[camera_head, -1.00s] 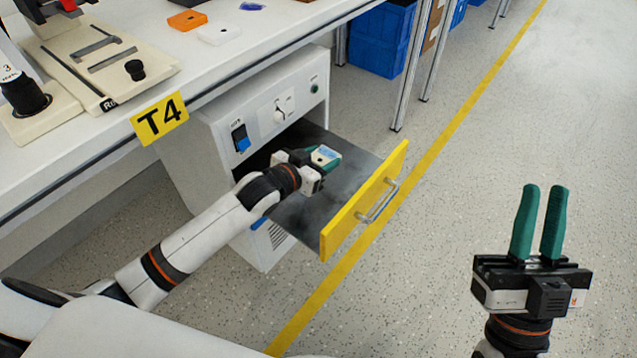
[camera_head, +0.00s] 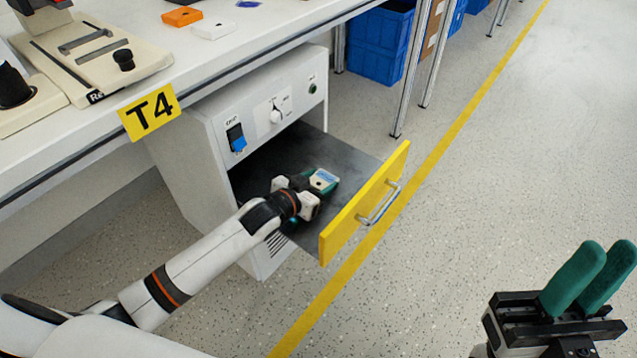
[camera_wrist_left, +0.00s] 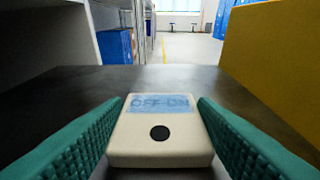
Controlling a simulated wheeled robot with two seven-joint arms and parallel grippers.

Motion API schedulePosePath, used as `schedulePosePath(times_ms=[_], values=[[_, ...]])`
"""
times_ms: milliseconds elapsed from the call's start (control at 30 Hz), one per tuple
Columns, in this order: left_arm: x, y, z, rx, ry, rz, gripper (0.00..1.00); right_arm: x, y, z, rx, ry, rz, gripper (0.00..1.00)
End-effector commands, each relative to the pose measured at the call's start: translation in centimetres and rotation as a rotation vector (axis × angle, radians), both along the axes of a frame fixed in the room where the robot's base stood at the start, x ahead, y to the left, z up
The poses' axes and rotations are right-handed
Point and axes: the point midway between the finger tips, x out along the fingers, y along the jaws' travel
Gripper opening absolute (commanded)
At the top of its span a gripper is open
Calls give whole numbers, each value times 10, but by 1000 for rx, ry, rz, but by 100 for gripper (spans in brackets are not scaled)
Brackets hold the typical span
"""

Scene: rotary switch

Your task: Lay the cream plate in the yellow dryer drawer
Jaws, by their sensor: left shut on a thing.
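The cream plate (camera_head: 323,181), with a blue OFF-ON label and a dark round hole, is inside the open dryer drawer. My left gripper (camera_head: 318,186) is shut on it. In the left wrist view the plate (camera_wrist_left: 160,150) sits flat between the two green fingers. I cannot tell whether it touches the dark drawer floor (camera_head: 345,160). The yellow drawer front (camera_head: 365,205) with its metal handle is pulled out from the white dryer (camera_head: 190,150). My right gripper (camera_head: 592,280) is empty, its fingers apart, over the floor at lower right.
The dryer has a blue rocker switch (camera_head: 236,138) and a rotary knob (camera_head: 276,115). The white bench above holds an orange plate (camera_head: 183,17), a white plate (camera_head: 211,29) and a cream fixture (camera_head: 105,65). Blue bins (camera_head: 380,42) stand behind. The floor at right is clear.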

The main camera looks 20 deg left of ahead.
Motion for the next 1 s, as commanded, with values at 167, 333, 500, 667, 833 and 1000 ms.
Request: schedulePosePath(times_ms=[167,333,500,667,833,1000], values=[[0,0,-3,-1,1,0,54,0,0,0,0,1,0,21],[0,0,-2,0,0,0,74,0,0,0,0,1,0,21],[0,0,-2,0,0,0,74,0,0,0,-1,2,0,21],[-3,1,2,0,1,0,74,0,0,2,-1,2,0,21],[-27,9,12,1,4,0,74,0,0,16,-1,2,0,21],[-60,22,22,2,5,0,74,30,6,17,-58,180,-11,21]])
